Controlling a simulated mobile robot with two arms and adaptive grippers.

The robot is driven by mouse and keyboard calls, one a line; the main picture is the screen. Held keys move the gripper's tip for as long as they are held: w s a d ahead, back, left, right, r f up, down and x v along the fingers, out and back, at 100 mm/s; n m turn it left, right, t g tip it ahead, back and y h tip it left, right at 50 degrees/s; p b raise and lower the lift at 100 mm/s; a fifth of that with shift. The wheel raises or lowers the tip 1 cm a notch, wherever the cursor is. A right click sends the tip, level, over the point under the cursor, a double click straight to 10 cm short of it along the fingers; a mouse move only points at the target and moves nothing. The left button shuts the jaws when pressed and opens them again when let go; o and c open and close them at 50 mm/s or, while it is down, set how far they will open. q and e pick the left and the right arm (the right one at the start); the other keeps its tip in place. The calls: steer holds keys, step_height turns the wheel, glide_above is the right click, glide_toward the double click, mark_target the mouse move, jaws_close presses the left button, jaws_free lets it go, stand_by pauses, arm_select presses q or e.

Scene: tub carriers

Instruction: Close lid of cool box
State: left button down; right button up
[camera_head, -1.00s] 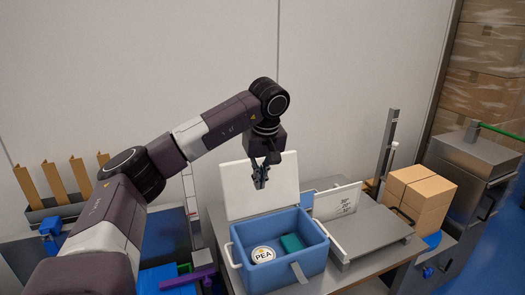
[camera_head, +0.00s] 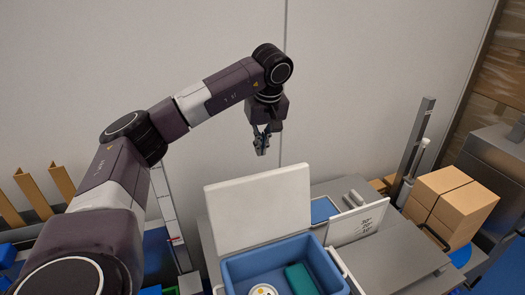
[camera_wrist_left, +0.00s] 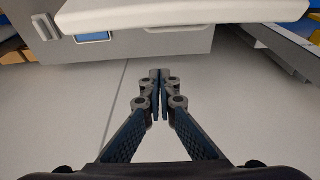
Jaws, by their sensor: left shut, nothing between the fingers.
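The blue cool box (camera_head: 236,271) stands open at the bottom middle of the head view. Its white lid (camera_head: 260,210) stands raised at the back of the box. A round white tub (camera_head: 263,290) and a teal block (camera_head: 300,279) lie inside. My left gripper (camera_head: 262,150) is shut and empty, above and behind the lid's top edge, apart from it. In the left wrist view the closed fingers (camera_wrist_left: 160,75) point toward the lid's edge (camera_wrist_left: 185,14). My right gripper is not in view.
A grey metal bench surface (camera_head: 395,258) with a white marked plate (camera_head: 356,224) is right of the box. Cardboard boxes (camera_head: 450,203) and a grey upright post (camera_head: 415,140) stand farther right. A plain wall (camera_head: 390,60) is behind.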

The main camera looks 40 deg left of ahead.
mark_target(263, 173)
arm_select(q)
steer(key=s+p+x, duration=0.1)
steer(key=p+x, duration=0.1)
steer(key=x, duration=0.7)
steer(key=d, duration=0.1)
steer(key=s+d+p, duration=0.1)
steer(key=d+p, duration=0.1)
steer(key=shift+s+d+r, duration=0.15)
steer(key=shift+d+r, duration=0.2)
steer(key=shift+f, duration=0.1)
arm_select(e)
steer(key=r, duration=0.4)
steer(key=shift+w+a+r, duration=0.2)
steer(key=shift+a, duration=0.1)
